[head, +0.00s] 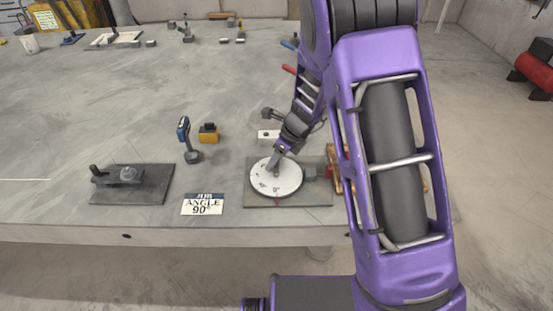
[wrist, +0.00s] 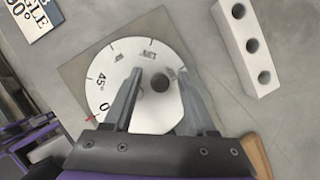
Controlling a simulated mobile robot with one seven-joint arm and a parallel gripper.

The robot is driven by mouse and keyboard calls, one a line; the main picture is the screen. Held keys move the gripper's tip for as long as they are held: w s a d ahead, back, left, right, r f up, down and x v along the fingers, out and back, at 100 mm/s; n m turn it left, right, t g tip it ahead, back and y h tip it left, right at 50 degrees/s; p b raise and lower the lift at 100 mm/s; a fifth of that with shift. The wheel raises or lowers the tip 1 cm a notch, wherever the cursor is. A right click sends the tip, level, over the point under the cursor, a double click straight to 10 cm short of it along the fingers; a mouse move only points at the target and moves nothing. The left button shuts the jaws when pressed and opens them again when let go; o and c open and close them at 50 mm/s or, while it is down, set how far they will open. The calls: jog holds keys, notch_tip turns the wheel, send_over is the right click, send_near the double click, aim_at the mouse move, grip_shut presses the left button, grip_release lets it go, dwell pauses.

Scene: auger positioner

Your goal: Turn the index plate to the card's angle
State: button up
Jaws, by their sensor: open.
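The white round index plate (head: 290,182) lies on a flat grey base plate (head: 318,197) near the table's front edge. In the wrist view the index plate (wrist: 112,72) shows degree marks, with 0 close to a small red pointer (wrist: 91,118) and 45 further round. A dark round knob (wrist: 161,84) stands up from the plate. My gripper (head: 275,172) is over the plate; in the wrist view its open fingers (wrist: 163,76) are on either side of the knob, apparently not closed on it. The job card (head: 203,205) reads ANGLE 90°.
A white block with three holes (head: 268,134) is behind the plate. Red and wooden items (head: 335,170) are close right of the base plate.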

grip_shut()
dwell(1.4)
